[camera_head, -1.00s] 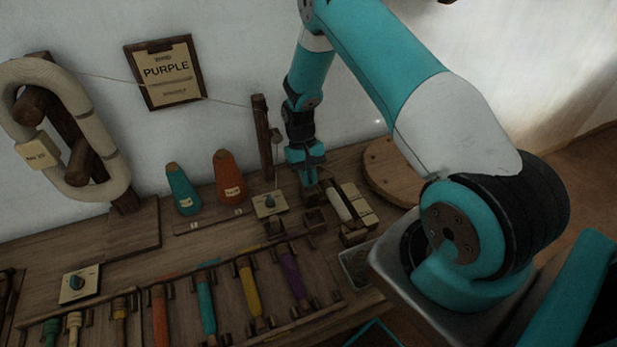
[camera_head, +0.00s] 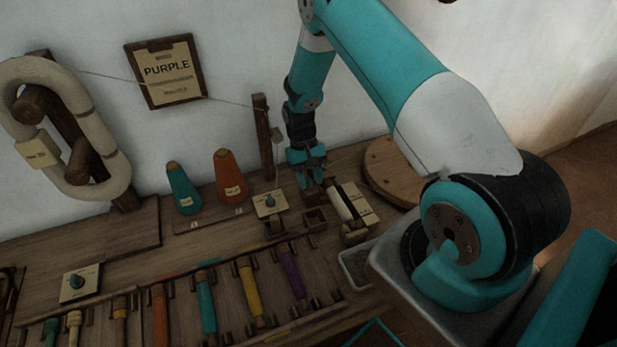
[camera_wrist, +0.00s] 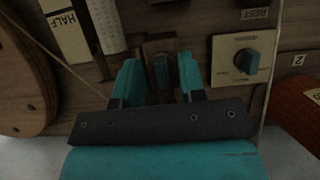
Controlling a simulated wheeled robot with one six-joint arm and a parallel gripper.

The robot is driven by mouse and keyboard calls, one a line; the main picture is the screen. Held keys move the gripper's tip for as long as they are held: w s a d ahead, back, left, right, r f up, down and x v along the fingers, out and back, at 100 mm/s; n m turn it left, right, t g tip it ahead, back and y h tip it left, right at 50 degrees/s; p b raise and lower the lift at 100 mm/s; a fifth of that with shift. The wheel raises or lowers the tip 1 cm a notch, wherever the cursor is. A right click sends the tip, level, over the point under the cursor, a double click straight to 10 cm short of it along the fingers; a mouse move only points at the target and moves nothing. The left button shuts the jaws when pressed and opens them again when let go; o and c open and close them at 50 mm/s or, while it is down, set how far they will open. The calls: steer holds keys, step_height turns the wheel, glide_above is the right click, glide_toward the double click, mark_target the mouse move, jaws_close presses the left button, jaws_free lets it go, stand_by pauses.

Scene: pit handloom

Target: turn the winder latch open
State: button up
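The winder latch (camera_wrist: 161,72) is a small dark teal tab on a brown wooden block, seen between my fingers in the wrist view. My gripper (camera_wrist: 160,80) is open, with one teal finger on each side of the latch. A gap shows between the latch and each finger. In the head view my gripper (camera_head: 311,182) is low over the bench, just left of the winder's pale cylinder (camera_head: 338,203). The latch is too small and hidden to make out there.
A cream plate with a teal knob (camera_wrist: 248,62) lies right of my gripper in the wrist view. Teal (camera_head: 184,188) and orange (camera_head: 229,175) cones stand left of it. A wooden post (camera_head: 263,135) rises close by. A round wooden board (camera_head: 392,170) is at right.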

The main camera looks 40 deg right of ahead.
steer(key=shift+w, duration=0.1)
steer(key=b+v, duration=0.1)
steer(key=v, duration=1.6)
steer(key=shift+r, duration=0.2)
steer(key=s+a+r+n+t+p, duration=0.1)
steer(key=s+a+r+n, duration=0.1)
steer(key=s+a+r, duration=0.35)
steer(key=s+a+r+n+t, duration=0.2)
steer(key=s+a+r+n, duration=0.1)
steer(key=a+r, duration=0.5)
steer(key=s+a+r+n+y, duration=0.1)
steer(key=s+a+r, duration=0.1)
steer(key=s, duration=0.4)
steer(key=s+a+r+n+t+y+p, duration=0.1)
steer(key=s+a+r+n, duration=0.1)
steer(key=s+a, duration=0.3)
steer(key=s+a+r+n+y, duration=0.1)
steer(key=s+a+r+n, duration=0.1)
steer(key=s, duration=0.7)
steer(key=shift+a+r+p, duration=0.35)
steer(key=shift+a, duration=0.5)
steer(key=shift+s, duration=0.15)
